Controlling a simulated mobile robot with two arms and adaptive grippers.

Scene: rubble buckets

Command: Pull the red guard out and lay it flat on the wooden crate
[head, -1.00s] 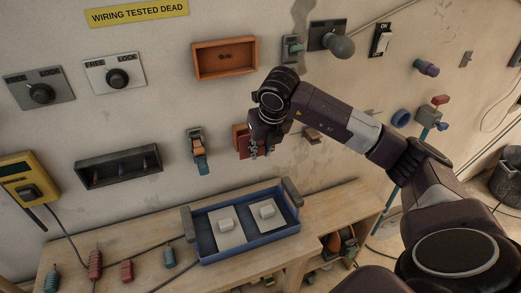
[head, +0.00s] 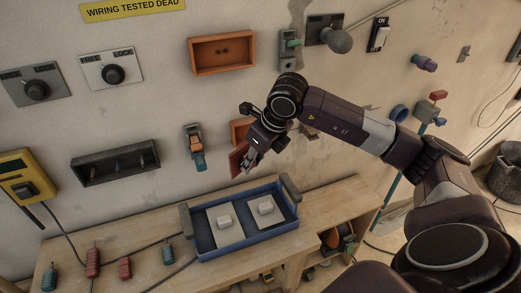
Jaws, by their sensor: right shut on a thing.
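The red guard (head: 237,159) is a flat dark-red plate. My right gripper (head: 246,166) is shut on its right edge and holds it upright and turned, in front of the wall and above the blue tray. An orange housing (head: 240,128) on the wall shows just behind the gripper, partly hidden by it. The guard looks apart from the housing. A wooden bench-like top (head: 322,205) with an open shelf stands below; I see no separate wooden crate. My left gripper is not in view.
A blue tray (head: 250,238) with two pale pads and blocks stands on the wooden top. An orange-and-teal clamp (head: 196,150) sits on the wall left of the guard. Bare wood shows right of the tray.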

